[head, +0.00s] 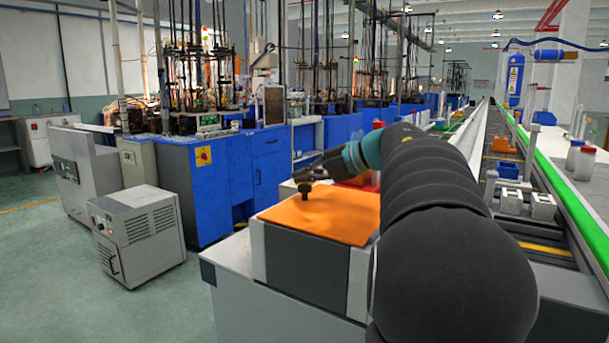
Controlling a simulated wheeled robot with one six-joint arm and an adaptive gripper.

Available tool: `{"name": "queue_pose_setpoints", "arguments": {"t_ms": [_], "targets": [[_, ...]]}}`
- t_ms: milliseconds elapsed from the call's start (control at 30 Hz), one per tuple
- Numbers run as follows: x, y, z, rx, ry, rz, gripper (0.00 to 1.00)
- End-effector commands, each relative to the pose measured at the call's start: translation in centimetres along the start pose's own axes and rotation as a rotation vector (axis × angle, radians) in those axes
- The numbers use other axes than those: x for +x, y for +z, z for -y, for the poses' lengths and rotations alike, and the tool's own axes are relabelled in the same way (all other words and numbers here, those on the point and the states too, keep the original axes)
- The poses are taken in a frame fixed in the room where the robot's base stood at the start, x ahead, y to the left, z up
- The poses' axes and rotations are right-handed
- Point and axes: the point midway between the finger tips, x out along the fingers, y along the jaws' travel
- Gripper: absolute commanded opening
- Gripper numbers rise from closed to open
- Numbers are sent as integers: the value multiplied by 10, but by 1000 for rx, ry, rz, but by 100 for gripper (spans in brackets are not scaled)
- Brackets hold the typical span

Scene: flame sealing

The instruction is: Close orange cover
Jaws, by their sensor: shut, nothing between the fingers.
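The orange cover (333,219) lies flat across the top of a grey and white box (310,265). A black knob (305,191) stands up near the cover's left back part. My gripper (300,175) is shut and empty. It shows at the left end of my dark arm, just above the knob in the picture. I cannot tell whether its tips touch the knob. My arm hides the right part of the cover and of the box.
The box stands on a white bench (235,275). A grey wheeled unit (138,235) is on the floor at the left. Blue cabinets (235,175) with glass apparatus stand behind. A long conveyor line (520,170) runs along the right. The floor at lower left is clear.

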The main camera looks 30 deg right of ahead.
Motion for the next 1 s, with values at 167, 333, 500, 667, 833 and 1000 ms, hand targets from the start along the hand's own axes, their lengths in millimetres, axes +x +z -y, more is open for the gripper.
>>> {"name": "queue_pose_setpoints", "arguments": {"t_ms": [167, 333, 500, 667, 833, 1000], "targets": [[-1, 1, 0, 1, 0, 1, 0], [-5, 0, -11, 0, 0, 0, 0], [-11, 0, -31, -5, 1, -3, 0], [-23, 0, -61, -8, 1, -5, 0], [-35, 1, -90, -6, 1, -6, 0], [-45, 2, -112, -5, 0, -6, 0]]}}
